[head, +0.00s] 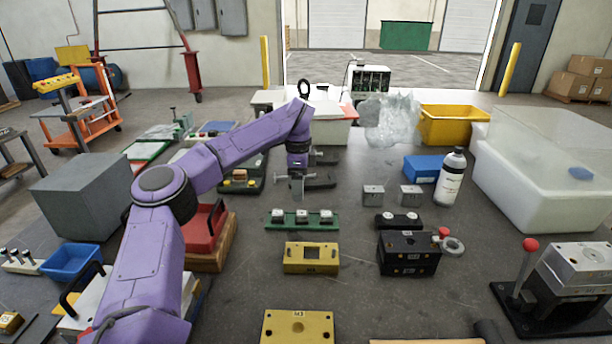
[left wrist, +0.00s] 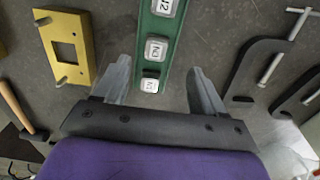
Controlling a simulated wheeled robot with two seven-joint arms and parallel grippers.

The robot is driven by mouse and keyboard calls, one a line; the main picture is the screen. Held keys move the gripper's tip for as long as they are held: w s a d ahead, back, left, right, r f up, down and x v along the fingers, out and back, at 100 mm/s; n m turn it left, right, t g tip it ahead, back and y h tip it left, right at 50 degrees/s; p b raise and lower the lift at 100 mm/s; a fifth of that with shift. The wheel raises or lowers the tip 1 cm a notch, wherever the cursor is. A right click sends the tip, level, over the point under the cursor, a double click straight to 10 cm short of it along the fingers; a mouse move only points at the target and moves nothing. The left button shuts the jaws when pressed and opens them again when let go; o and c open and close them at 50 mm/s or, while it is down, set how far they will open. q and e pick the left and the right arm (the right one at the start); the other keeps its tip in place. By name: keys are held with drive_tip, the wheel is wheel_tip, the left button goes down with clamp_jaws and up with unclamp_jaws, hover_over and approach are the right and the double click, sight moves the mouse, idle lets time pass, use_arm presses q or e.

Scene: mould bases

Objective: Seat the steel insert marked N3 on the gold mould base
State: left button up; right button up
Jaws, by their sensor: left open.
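A green rack (head: 275,226) holds three steel inserts in a row; it also shows in the left wrist view (left wrist: 146,28). There, one insert (left wrist: 165,7) looks marked N2; the marks on the middle insert (left wrist: 156,49) and the end insert (left wrist: 150,85) are too small to read surely. The gold mould base (head: 294,262), with an empty-looking rectangular pocket and two pins, sits in front of the rack; it also shows in the left wrist view (left wrist: 84,28). My left gripper (head: 297,188) is open and empty above the rack's end, fingers (left wrist: 158,72) apart on either side. My right gripper is out of view.
Black clamps (head: 320,183) lie beside my left gripper. A black mould base (head: 409,262), two steel blocks (head: 373,196) and a white bottle (head: 450,178) stand to the right. Another gold block (head: 298,328) lies at the front edge.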

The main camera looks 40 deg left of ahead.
sight(300, 213)
use_arm(q)
drive_tip(key=f, duration=0.1)
drive_tip(key=s+f, duration=0.1)
drive_tip(key=f, duration=0.1)
drive_tip(key=shift+d+f+p, duration=0.15)
drive_tip(key=shift+p, duration=0.2)
drive_tip(key=f, duration=0.2)
drive_tip(key=w+f, duration=0.1)
drive_tip(key=f, duration=0.1)
drive_tip(key=shift+d+f+p, duration=0.15)
drive_tip(key=shift+f+p, duration=0.1)
drive_tip(key=shift+p, duration=0.1)
drive_tip(key=shift+f, duration=0.3)
drive_tip(key=shift+s, duration=0.25)
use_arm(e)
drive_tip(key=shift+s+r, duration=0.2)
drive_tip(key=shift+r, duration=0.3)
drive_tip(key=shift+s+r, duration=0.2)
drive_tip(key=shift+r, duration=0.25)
use_arm(q)
clamp_jaws()
drive_tip(key=shift+r, duration=0.8)
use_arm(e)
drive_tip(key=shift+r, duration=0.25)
use_arm(q)
drive_tip(key=shift+r+p, duration=0.1)
drive_tip(key=shift+p, duration=0.2)
